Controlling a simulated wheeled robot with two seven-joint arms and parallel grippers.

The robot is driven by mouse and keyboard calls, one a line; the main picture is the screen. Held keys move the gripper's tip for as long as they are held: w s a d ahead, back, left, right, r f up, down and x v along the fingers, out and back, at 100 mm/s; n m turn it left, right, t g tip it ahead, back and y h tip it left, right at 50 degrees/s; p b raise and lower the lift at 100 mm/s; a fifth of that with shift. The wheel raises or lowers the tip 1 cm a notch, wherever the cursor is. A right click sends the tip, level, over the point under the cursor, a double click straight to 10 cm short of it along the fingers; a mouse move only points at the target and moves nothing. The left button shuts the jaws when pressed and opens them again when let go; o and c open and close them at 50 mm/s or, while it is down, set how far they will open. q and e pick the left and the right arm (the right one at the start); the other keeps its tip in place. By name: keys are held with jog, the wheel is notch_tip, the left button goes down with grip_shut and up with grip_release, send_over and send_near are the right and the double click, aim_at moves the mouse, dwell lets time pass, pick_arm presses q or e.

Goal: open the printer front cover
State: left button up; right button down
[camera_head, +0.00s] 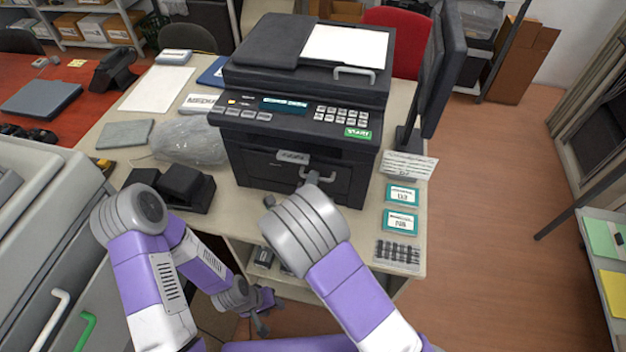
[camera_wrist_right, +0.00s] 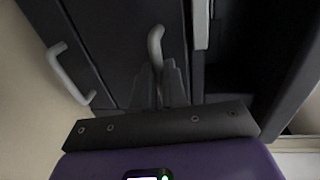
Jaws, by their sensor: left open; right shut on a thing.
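The black printer (camera_head: 300,110) stands on the table. Its front cover (camera_head: 262,175) looks upright and flush with the body, with a small grey label near its top. My right gripper (camera_head: 314,179) is at the cover's light grey handle (camera_head: 326,172). In the right wrist view its fingers (camera_wrist_right: 160,82) are shut on the handle (camera_wrist_right: 155,45), whose curved end sticks out beyond them. My right forearm hides part of the cover's lower right. My left gripper (camera_head: 262,318) hangs low in front of the table, open and empty.
Another light handle (camera_wrist_right: 68,75) shows at the left in the right wrist view. Black boxes (camera_head: 185,186) and a plastic-wrapped bundle (camera_head: 190,140) lie left of the printer. Toner cards (camera_head: 400,221) and a monitor (camera_head: 440,70) are on the right. Floor to the right is free.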

jog(key=s+a+f+t+h+b, duration=0.1)
jog(key=s+f+t+b, duration=0.3)
jog(key=shift+s+a+f+t+h, duration=0.25)
jog(key=shift+s+a+t+h, duration=0.05)
jog(key=shift+s+t, duration=0.1)
dwell(0.6)
jog(key=c, duration=1.2)
grip_release()
jog(key=shift+o, duration=0.2)
